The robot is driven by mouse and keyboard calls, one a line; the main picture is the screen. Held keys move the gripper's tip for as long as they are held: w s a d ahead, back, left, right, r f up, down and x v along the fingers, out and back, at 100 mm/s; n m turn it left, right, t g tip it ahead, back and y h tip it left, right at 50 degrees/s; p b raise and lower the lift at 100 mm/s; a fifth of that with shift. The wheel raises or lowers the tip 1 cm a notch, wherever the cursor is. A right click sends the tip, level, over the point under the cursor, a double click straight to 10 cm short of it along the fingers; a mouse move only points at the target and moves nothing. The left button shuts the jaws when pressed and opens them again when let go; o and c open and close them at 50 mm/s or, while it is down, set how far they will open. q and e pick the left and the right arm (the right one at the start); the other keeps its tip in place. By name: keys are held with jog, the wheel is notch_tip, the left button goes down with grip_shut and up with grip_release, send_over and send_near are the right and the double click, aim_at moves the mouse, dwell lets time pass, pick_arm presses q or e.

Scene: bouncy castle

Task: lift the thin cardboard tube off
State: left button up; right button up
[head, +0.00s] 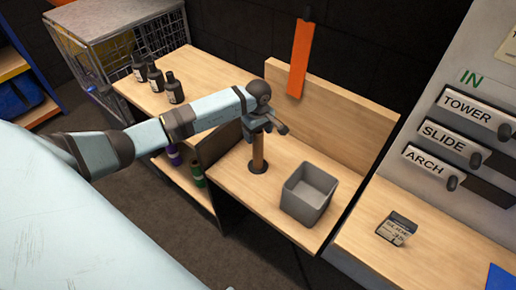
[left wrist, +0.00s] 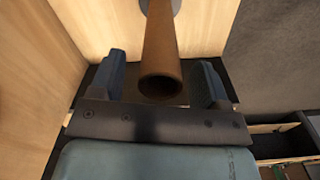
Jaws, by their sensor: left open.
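The thin cardboard tube (head: 258,150) is brown and stands upright on a dark round base (head: 258,168) on the wooden bench. In the left wrist view the tube (left wrist: 160,50) shows its open end, between the two fingers of my left gripper (left wrist: 162,88). There are gaps between the tube and both fingers. In the head view my left gripper (head: 266,128) is at the top of the tube, open and empty. My right gripper is in neither view.
A grey square bin (head: 308,194) stands right of the tube. Several dark bottles (head: 156,78) stand on the left counter. A small labelled box (head: 397,229) lies on the right counter.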

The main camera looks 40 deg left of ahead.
pick_arm(q)
jog(key=shift+f, duration=1.45)
jog(key=c, duration=1.2)
notch_tip(320, 180, up, 20)
jog(key=shift+r+b, duration=0.1)
jog(key=shift+b, duration=0.95)
